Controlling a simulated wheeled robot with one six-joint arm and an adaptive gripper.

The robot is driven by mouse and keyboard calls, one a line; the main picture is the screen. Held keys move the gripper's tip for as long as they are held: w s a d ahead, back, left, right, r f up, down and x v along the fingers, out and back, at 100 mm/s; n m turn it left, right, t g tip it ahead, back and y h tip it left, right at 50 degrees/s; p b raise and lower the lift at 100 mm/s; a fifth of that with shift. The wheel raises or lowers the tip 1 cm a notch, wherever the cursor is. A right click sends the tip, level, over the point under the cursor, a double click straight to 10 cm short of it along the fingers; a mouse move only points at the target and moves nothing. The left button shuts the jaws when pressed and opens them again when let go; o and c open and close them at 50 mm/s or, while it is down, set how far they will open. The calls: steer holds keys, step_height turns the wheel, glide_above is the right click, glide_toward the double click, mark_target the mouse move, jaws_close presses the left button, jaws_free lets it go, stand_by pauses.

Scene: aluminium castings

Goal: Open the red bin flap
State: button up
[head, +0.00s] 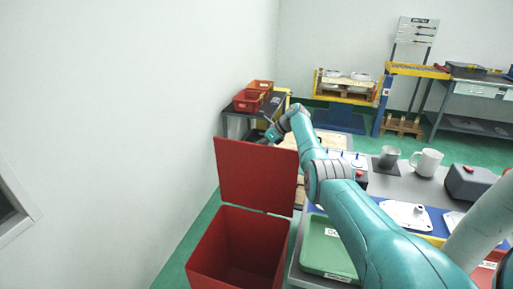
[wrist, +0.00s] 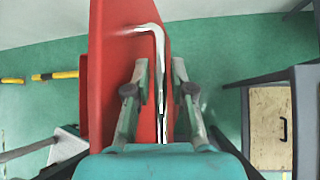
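The red bin (head: 203,262) stands at the lower middle of the head view with its top uncovered. Its red flap (head: 257,178) stands up roughly vertical along the far edge. My gripper (head: 272,134) is at the top edge of the flap, partly hidden behind it. In the wrist view the flap (wrist: 108,70) runs edge-on up the picture, with a bent metal handle (wrist: 160,50) beside it. My gripper (wrist: 160,72) has its two fingers apart, one on each side of the handle, with visible gaps. Contact with the flap cannot be told.
A white wall (head: 130,110) rises close on the left. Right of the bin is a table with a green tray (head: 328,250), a white mug (head: 427,162) and a grey cup (head: 389,157). Red crates (head: 249,100) sit on a stand behind the flap.

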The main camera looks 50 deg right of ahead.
steer(key=v, duration=1.2)
steer(key=shift+f, duration=0.1)
